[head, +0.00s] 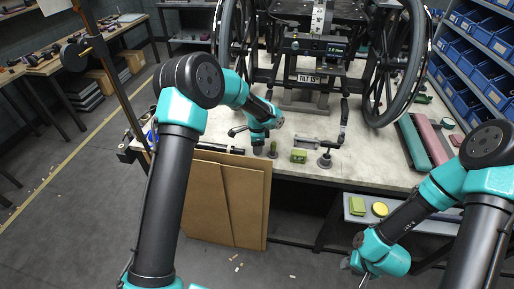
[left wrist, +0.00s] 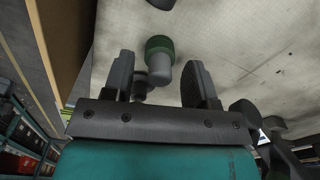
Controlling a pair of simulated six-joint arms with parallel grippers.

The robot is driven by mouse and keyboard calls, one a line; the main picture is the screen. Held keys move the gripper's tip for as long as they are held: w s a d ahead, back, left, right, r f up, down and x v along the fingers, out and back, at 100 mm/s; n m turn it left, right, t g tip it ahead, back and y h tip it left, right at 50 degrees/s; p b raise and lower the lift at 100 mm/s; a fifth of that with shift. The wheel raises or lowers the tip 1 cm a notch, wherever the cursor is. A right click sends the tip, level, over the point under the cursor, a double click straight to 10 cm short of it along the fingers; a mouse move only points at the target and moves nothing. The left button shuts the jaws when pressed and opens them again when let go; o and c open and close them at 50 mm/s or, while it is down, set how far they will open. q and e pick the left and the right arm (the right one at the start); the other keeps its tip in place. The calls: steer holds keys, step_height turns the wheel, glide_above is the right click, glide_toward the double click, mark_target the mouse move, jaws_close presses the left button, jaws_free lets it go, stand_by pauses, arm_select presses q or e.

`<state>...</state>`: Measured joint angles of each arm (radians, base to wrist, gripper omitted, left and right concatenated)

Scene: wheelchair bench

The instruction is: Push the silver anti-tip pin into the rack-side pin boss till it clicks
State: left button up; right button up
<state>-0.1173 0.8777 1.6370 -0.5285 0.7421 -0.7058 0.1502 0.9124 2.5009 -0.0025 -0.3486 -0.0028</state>
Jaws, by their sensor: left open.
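My left gripper (head: 258,149) is low over the front edge of the bench, below the wheelchair (head: 310,60). In the left wrist view its two fingers (left wrist: 161,82) are apart. A grey cylinder with a green collar (left wrist: 158,62) shows between the fingers, with no clear contact. In the head view a small grey post (head: 273,150) stands just right of this gripper. I cannot make out for certain which part is the silver anti-tip pin or the rack-side pin boss. My right gripper (head: 358,264) hangs low in front of the bench; its finger opening is unclear.
A green block (head: 299,156) and a round-based grey part (head: 324,160) sit at the bench's front edge, near a black crank handle (head: 343,125). Brown panels (head: 225,200) lean below. Green and red bars (head: 413,142) lie at right. Blue bins (head: 470,65) line the right.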

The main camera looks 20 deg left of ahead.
stand_by(0.3)
arm_select(q)
jaws_close()
stand_by(0.4)
